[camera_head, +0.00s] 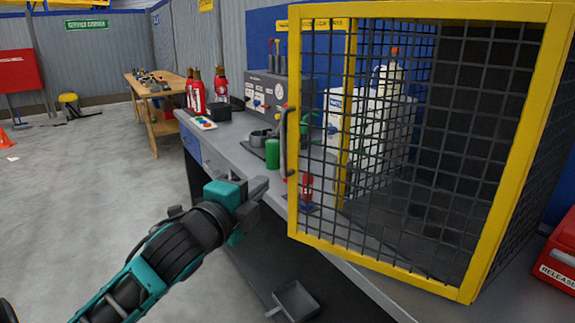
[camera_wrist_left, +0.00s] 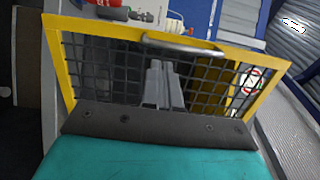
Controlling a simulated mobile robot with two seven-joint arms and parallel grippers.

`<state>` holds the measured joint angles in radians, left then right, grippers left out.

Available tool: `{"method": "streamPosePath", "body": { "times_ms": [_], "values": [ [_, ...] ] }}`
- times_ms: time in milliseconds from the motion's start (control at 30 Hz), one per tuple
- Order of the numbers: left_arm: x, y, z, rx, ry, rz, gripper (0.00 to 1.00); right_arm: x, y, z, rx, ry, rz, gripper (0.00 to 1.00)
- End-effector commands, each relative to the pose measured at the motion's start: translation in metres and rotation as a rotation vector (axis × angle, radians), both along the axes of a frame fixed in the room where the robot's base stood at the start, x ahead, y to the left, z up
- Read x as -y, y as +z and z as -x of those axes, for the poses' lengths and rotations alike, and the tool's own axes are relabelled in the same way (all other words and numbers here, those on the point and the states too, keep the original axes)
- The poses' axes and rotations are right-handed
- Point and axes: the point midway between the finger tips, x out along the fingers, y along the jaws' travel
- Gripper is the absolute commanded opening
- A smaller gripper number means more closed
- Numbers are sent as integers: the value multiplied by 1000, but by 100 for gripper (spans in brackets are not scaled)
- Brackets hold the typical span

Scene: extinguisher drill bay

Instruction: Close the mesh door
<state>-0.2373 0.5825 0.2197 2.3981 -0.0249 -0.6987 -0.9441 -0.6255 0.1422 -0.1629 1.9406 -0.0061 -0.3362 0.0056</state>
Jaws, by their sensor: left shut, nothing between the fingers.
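The mesh door (camera_head: 382,262) has a yellow frame and black wire mesh, and stands on the right of the head view. Its upright handle (camera_head: 284,140) is on its left edge. The door stands open, with its handle edge out in front of the cage's yellow left post (camera_head: 352,110), which shows through the mesh. My left gripper (camera_head: 262,190) is shut and empty, left of and below the handle, apart from it in the head view. In the left wrist view the shut fingers (camera_wrist_left: 162,84) point toward the mesh and the handle (camera_wrist_left: 182,46). My right gripper is not in view.
A grey workbench (camera_head: 235,158) runs under the cage. On it are a green cylinder (camera_head: 272,153), red extinguishers (camera_head: 196,92) and a control box (camera_head: 268,92). A white container (camera_head: 372,130) shows through the mesh. A red box (camera_head: 558,255) is right of the cage.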

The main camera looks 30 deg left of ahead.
Motion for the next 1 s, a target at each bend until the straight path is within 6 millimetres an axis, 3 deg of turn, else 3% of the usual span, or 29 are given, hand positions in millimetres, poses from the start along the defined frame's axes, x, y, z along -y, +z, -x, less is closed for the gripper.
{"method": "streamPosePath", "body": {
  "times_ms": [600,1000],
  "values": [
    [-12,0,-95,0,0,4,0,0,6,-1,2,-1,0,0],
    [-13,-1,-109,-1,-1,2,0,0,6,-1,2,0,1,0]
  ]
}}
